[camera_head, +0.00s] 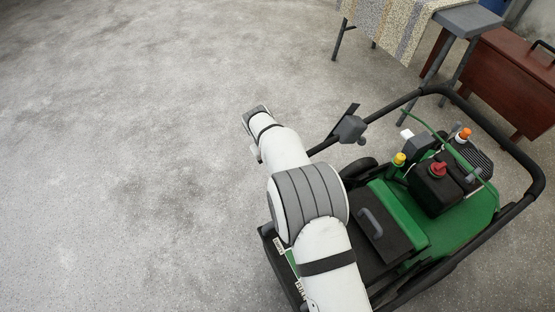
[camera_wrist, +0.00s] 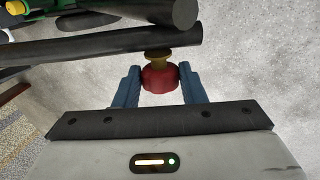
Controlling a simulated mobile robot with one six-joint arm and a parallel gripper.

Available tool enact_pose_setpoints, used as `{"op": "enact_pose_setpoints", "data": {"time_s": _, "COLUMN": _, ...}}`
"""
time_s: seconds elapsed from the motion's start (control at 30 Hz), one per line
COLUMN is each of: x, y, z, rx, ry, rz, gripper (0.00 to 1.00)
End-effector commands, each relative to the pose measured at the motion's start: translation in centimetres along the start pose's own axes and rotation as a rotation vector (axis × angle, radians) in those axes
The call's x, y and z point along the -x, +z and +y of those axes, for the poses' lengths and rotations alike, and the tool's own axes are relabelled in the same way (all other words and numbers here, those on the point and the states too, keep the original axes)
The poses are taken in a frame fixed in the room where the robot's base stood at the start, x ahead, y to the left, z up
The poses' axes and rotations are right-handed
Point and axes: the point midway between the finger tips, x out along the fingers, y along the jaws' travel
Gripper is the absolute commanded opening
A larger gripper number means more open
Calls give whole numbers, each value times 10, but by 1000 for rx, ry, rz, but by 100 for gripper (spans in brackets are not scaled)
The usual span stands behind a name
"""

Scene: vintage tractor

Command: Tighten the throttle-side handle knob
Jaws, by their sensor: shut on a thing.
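In the wrist view a red knob (camera_wrist: 159,78) with a yellow-brown collar above it sits at the underside of a black handle tube (camera_wrist: 110,47). My gripper (camera_wrist: 159,85) has a blue finger on each side of the red knob and is shut on it. In the head view my white arm reaches over the left side of the green machine (camera_head: 412,220). The knob and my fingertips are hidden there behind my arm. The black handle frame (camera_head: 520,165) shows around the machine.
A lever with a grey box (camera_head: 350,128) stands on the handle bar close to my arm. A cloth-covered table (camera_head: 385,22), a grey stool (camera_head: 468,20) and a brown chest (camera_head: 510,75) stand at the back right. The concrete floor on the left is clear.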

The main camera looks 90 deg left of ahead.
Motion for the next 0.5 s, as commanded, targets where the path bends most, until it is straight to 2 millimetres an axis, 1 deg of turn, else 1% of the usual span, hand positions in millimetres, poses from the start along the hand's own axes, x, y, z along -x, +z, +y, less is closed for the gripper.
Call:
{"op": "enact_pose_setpoints", "data": {"time_s": 0.37, "x": 1, "y": -1, "z": -1, "rx": 1, "ry": 19, "rz": 4, "gripper": 14}}
{"op": "enact_pose_setpoints", "data": {"time_s": 0.4, "x": 1, "y": -1, "z": -1, "rx": 1, "ry": 19, "rz": 4, "gripper": 39}}
{"op": "enact_pose_setpoints", "data": {"time_s": 0.5, "x": 1, "y": -1, "z": -1, "rx": 0, "ry": 19, "rz": 4, "gripper": 48}}
